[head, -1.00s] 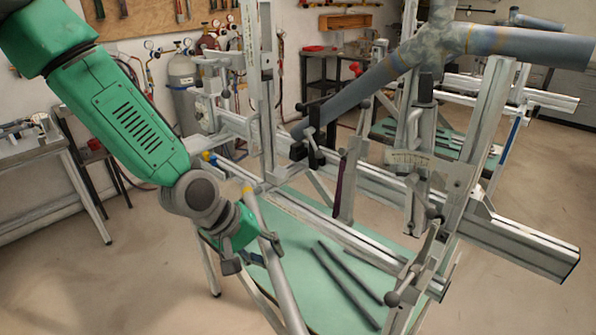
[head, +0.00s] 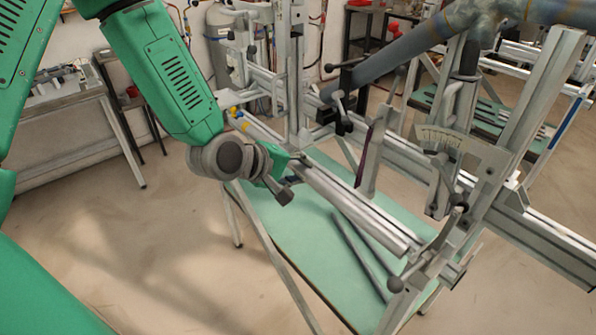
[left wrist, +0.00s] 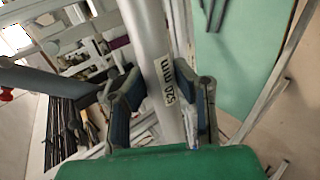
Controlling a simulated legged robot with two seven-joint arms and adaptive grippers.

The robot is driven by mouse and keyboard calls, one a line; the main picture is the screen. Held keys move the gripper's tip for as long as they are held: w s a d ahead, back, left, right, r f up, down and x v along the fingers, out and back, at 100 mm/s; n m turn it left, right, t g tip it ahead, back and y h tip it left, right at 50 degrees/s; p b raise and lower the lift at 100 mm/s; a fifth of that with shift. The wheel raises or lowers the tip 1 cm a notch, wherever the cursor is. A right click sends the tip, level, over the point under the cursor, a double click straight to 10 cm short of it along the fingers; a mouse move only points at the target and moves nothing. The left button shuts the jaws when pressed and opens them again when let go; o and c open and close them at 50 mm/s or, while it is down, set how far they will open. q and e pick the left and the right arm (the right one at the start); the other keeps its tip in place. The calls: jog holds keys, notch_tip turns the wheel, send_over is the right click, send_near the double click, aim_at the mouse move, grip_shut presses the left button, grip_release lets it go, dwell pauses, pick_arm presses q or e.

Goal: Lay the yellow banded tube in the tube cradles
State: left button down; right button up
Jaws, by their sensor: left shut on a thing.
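My left gripper (head: 283,182) is shut around a silver tube (head: 370,214). In the left wrist view the gripper (left wrist: 160,105) has a finger on each side of the tube (left wrist: 150,42), which bears a "520 mm" label (left wrist: 178,80). In the head view the tube runs from upper left to lower right along the near side of the jig, above the green table. Yellow shows near its far left end. The tube cradles cannot be made out clearly, nor whether the tube touches them. My right gripper is not in view.
The jig has an upright post (head: 290,75) and a slanted post (head: 530,120). A blue-grey pipe (head: 400,50) crosses above it. A dark rod (head: 362,255) lies on the green table (head: 290,225). Open floor lies at lower left.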

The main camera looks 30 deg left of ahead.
pick_arm(q)
jog(key=shift+w+a+f+b, duration=0.2)
jog(key=shift+w+f+b, duration=0.2)
jog(key=shift+w+f, duration=0.2)
jog(key=shift+w+a+f+b, duration=0.15)
jog(key=shift+w+f+b, duration=0.25)
jog(key=shift+f, duration=0.25)
jog(key=shift+w+a+f, duration=0.1)
jog(key=shift+w+f, duration=0.1)
jog(key=shift+w+f+b, duration=0.1)
jog(key=shift+f+b, duration=0.1)
jog(key=shift+b, duration=0.25)
jog(key=shift+w+d+b, duration=0.75)
jog(key=shift+w+d, duration=0.95)
jog(key=shift+w, duration=2.1)
jog(key=shift+w+d+f+b, duration=0.25)
jog(key=shift+d+b, duration=0.1)
jog(key=shift+d, duration=1.05)
jog(key=shift+w+d+f+b, duration=0.2)
jog(key=shift+d+f+b, duration=0.15)
jog(key=shift+d, duration=1.1)
jog(key=shift+w+d+f+b, duration=0.2)
jog(key=shift+d+b, duration=0.15)
jog(key=shift+d, duration=1.05)
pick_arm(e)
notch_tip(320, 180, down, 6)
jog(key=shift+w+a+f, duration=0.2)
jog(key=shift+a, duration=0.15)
